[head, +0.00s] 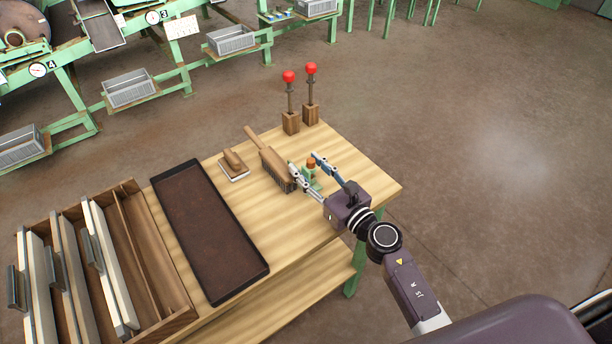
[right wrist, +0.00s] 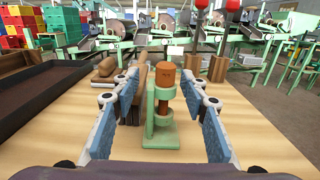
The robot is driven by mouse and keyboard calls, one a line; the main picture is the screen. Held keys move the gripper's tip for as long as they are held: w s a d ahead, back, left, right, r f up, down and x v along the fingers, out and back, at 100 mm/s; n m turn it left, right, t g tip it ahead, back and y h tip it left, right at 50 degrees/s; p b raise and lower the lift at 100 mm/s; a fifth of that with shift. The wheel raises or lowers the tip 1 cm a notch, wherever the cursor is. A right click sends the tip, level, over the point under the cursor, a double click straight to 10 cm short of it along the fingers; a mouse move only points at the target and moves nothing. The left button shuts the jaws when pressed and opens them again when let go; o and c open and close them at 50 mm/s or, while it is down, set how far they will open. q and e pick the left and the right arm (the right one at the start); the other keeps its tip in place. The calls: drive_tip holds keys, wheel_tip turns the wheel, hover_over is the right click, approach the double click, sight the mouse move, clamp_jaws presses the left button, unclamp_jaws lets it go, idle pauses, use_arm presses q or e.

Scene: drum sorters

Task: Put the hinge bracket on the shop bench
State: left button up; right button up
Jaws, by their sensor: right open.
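The hinge bracket (head: 310,181) appears to be the small green piece with an orange-brown cylinder, upright near the right end of the wooden shop bench (head: 374,187). In the right wrist view the bracket (right wrist: 160,137) stands on the bench top, centred between the blue finger pads. My right gripper (head: 302,161) is open around it, with a gap on both sides. The gripper's arm partly hides the bracket in the head view. My left gripper is not in view.
A wooden brush (head: 270,158) lies just left of the bracket, close to one finger. A small block-handled tool (head: 233,166), a dark tray (head: 205,230) and a wooden rack (head: 165,270) stand further left. Two red-knobbed levers (head: 290,100) (head: 311,92) rise at the bench's far edge.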

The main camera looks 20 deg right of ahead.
drive_tip(key=shift+c, duration=0.6)
clamp_jaws()
drive_tip(key=shift+r, duration=0.1)
